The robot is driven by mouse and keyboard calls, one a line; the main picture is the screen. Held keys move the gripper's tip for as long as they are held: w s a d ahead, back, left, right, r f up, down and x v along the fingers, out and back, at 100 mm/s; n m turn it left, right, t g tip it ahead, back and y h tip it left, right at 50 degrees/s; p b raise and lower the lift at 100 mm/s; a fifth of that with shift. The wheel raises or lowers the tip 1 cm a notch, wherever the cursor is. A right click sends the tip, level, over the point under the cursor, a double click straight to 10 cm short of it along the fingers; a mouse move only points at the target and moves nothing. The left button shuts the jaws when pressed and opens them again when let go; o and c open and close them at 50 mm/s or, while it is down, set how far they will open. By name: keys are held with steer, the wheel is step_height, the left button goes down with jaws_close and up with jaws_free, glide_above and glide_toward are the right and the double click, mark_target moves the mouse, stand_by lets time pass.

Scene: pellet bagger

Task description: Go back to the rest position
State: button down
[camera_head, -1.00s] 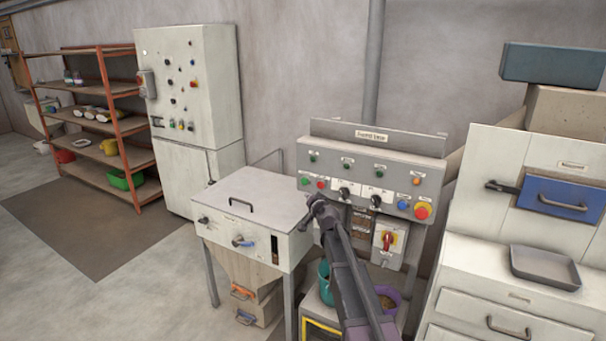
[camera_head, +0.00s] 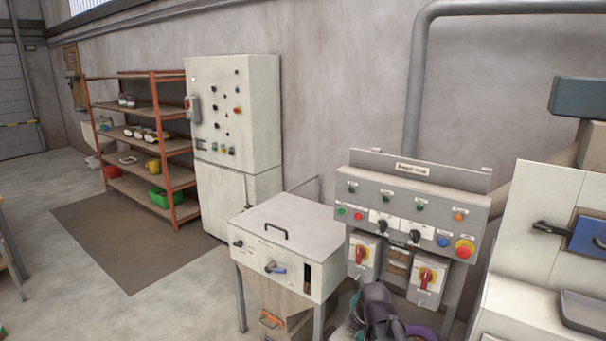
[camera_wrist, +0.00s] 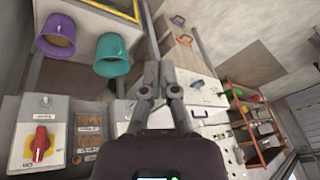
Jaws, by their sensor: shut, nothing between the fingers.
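My gripper (camera_wrist: 160,80) shows in the middle of the wrist view, its two grey fingers together with nothing between them. In the head view only a dark part of my arm shows at the bottom, and the fingertips cannot be made out. The arm is low in front of the grey control panel (camera_head: 412,208), which carries several buttons, knobs and a red mushroom button (camera_head: 464,249). Two red-and-yellow rotary switches, a left one (camera_head: 361,256) and a right one (camera_head: 426,279), sit below the panel. One such switch (camera_wrist: 40,143) is at the left of the wrist view.
A white hopper box (camera_head: 284,248) with a lid stands left of the panel. A white cabinet (camera_head: 236,150) and an orange shelf (camera_head: 170,160) stand behind. A purple bucket (camera_wrist: 55,36) and a teal bucket (camera_wrist: 113,54) are near my gripper. The floor at left is open.

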steer(key=s+d+f+g+h, duration=0.1)
steer(key=s+d+g+h, duration=0.1)
steer(key=s, duration=0.8)
steer(key=shift+s+d+g, duration=0.35)
steer(key=shift+d+g, duration=0.25)
steer(key=shift+g, duration=0.1)
